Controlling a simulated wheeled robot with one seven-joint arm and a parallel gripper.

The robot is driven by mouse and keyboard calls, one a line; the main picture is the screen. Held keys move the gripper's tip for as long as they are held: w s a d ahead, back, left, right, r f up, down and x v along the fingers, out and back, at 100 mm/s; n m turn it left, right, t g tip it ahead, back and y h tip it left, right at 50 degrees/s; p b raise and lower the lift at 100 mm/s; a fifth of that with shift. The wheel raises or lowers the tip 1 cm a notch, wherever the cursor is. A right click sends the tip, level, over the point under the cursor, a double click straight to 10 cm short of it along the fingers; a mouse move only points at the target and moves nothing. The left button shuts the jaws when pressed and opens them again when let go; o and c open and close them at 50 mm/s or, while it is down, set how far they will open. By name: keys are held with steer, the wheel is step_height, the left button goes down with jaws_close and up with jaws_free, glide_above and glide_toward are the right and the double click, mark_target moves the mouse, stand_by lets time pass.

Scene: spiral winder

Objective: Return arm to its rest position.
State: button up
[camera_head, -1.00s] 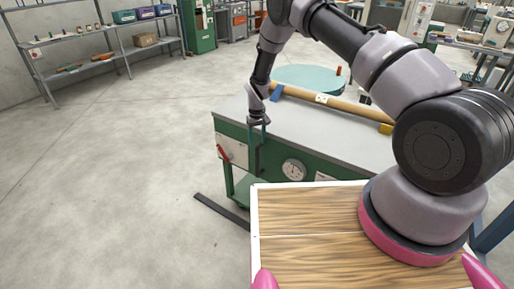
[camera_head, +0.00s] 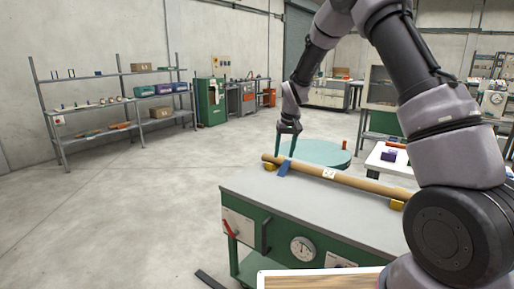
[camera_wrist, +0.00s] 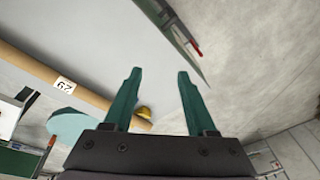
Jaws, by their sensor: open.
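My gripper (camera_head: 287,142) hangs from my raised arm, fingers down, above the left part of the green winder bench and its grey top (camera_head: 262,198). In the wrist view its two green fingers (camera_wrist: 158,85) are spread apart with nothing between them. A long brown tube (camera_head: 350,183) marked with a white label lies across the back of the bench on yellow supports. A blue piece (camera_head: 285,167) sits against the tube near its left end. The wrist view shows the tube (camera_wrist: 40,73) off to the left of the fingers, apart from them.
A round teal table (camera_head: 325,153) stands behind the bench. A gauge (camera_head: 303,249) and a red lever (camera_head: 230,228) are on the bench front. Metal shelves (camera_head: 118,73) stand along the left wall. The floor at left is clear.

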steer(key=s+d+r+m+t, duration=0.1)
steer(key=s+d+r, duration=0.5)
steer(key=r, duration=0.5)
steer(key=s+d+r+m+t, duration=0.2)
steer(key=s+d+r, duration=0.2)
steer(key=s+r, duration=0.6)
steer(key=s+d+r+m+t, duration=0.1)
steer(key=s+d+r, duration=0.1)
steer(key=s, duration=0.7)
steer(key=s+d+r+m+t, duration=0.1)
steer(key=s+d+r, duration=0.1)
steer(key=s, duration=0.7)
steer(key=shift+s+d+r+y, duration=0.15)
steer(key=shift+d+r+y, duration=0.2)
steer(key=shift+r, duration=0.5)
steer(key=shift+a, duration=0.1)
